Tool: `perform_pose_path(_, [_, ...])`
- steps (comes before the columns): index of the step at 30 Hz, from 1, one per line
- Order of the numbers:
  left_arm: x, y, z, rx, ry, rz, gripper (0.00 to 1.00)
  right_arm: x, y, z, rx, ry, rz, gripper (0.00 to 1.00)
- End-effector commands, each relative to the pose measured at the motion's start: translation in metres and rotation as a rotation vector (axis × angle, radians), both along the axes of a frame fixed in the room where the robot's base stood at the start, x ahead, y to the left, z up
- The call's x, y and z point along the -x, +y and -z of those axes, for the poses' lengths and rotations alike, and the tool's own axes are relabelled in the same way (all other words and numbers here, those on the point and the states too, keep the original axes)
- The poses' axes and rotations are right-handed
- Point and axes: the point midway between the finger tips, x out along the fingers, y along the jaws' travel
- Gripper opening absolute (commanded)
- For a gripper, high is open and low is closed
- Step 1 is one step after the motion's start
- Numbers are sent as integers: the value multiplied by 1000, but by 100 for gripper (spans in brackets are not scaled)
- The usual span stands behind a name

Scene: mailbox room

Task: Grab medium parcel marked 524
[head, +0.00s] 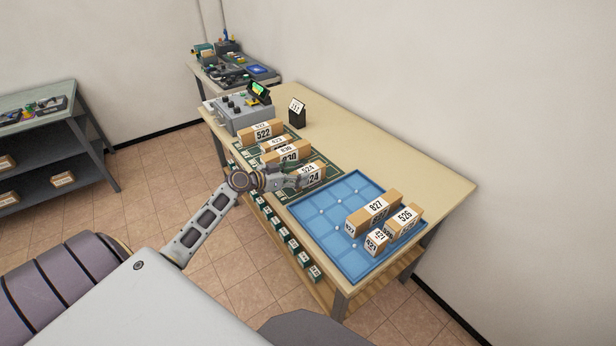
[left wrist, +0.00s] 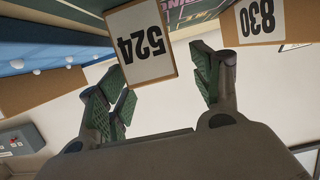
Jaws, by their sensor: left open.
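The parcel marked 524 (head: 311,174) is a brown box with white labels, standing on the green mat on the table. In the left wrist view its labelled face (left wrist: 141,44) shows just beyond the fingers, a little left of the middle of the gap. My left gripper (head: 290,181) is open at the near side of this parcel. In the left wrist view its green-padded fingers (left wrist: 162,82) are spread with nothing between them. I cannot tell whether a fingertip touches the box. My right gripper is not in view.
Parcel 830 (head: 288,154) stands close behind 524, with 522 (head: 262,133) farther back. A blue tray (head: 320,228) holding parcels 827 (head: 376,208), 526 (head: 405,217) and a small box (head: 376,242) lies to the right. A grey control box (head: 240,114) stands at the far end.

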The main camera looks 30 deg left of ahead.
Motion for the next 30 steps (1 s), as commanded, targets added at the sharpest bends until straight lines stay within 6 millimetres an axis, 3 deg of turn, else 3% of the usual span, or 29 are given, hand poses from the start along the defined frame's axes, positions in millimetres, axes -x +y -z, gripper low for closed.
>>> perform_pose_path(11, [-17,-9,3,2,0,-1,65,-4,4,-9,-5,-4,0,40])
perform_pose_path(23, [-42,-20,12,1,0,0,65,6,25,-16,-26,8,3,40])
perform_pose_path(30, [-45,-22,13,0,0,0,65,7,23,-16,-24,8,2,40])
